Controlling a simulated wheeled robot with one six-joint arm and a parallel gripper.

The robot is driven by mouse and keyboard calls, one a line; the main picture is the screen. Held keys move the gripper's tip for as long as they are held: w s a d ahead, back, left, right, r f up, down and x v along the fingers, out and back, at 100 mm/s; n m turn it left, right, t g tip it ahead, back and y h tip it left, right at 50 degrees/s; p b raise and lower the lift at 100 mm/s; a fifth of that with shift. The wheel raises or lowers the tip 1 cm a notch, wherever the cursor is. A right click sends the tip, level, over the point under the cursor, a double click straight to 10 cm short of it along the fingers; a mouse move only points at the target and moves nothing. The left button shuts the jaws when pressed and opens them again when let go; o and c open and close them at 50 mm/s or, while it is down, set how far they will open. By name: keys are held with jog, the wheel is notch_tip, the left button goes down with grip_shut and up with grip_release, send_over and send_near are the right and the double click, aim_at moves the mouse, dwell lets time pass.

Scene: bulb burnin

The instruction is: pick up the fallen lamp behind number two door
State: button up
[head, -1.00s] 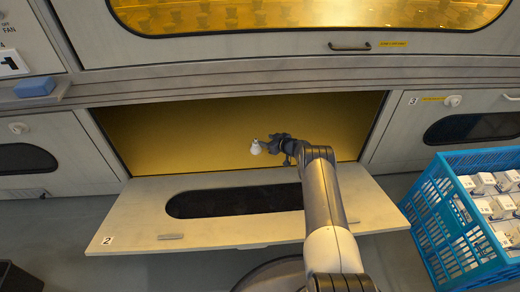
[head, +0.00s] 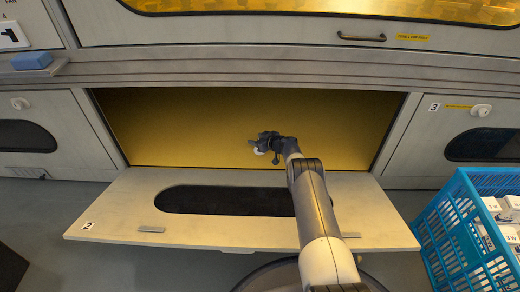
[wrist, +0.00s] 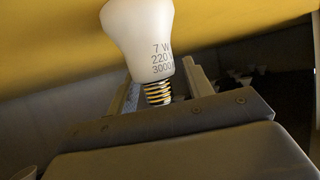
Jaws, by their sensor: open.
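The fallen lamp is a white bulb with a metal screw base. It shows in the wrist view (wrist: 143,40), its screw base towards my gripper, with "7 W 220" and "3000" printed on the glass. In the head view the bulb (head: 260,151) is mostly hidden by my gripper (head: 262,146), inside the opening behind door 2. The jaws (wrist: 163,85) are open, one on each side of the screw base; whether they touch it I cannot tell. Door 2 (head: 130,205) is folded down flat in front of the opening.
The opening's yellow inner wall (head: 180,125) is close around my gripper. Closed door 3 (head: 450,115) is to the right. A blue crate (head: 450,235) with white boxes stands on the floor at right. A blue block (head: 32,61) lies on the ledge at upper left.

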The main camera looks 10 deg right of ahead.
jog(key=shift+c, duration=0.4)
grip_shut()
